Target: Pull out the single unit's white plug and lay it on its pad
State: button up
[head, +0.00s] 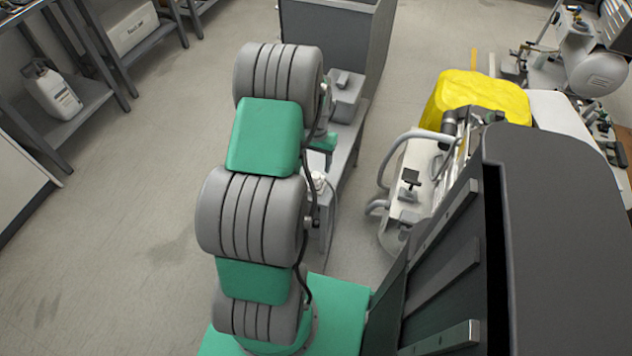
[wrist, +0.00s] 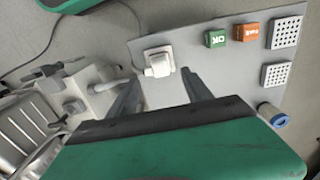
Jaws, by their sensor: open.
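The white plug (wrist: 158,62) sits in a square outlet on a light grey panel in the wrist view. My gripper (wrist: 160,74) is open, with one dark finger on each side of the plug's lower end. I cannot tell whether either finger touches the plug. I cannot make out the pad in either view.
The grey panel (wrist: 215,70) also carries a green OK button (wrist: 216,38), an orange button (wrist: 246,32) and two white perforated squares. A blue-ended cylinder (wrist: 272,115) is at right. Pale machinery (wrist: 85,85) stands at left. A yellow cover (head: 480,95) lies at right in the head view.

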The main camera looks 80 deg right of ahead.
aim_at(316, 175)
dwell(0.3)
notch_tip(316, 175, down, 9)
jog(key=b, duration=0.6)
jog(key=shift+c, duration=0.2)
dwell(0.8)
grip_shut()
dwell(0.5)
jog(key=shift+r, duration=0.15)
jog(key=shift+r+p, duration=2.2)
jog(key=shift+r, duration=0.75)
jog(key=shift+w, duration=0.1)
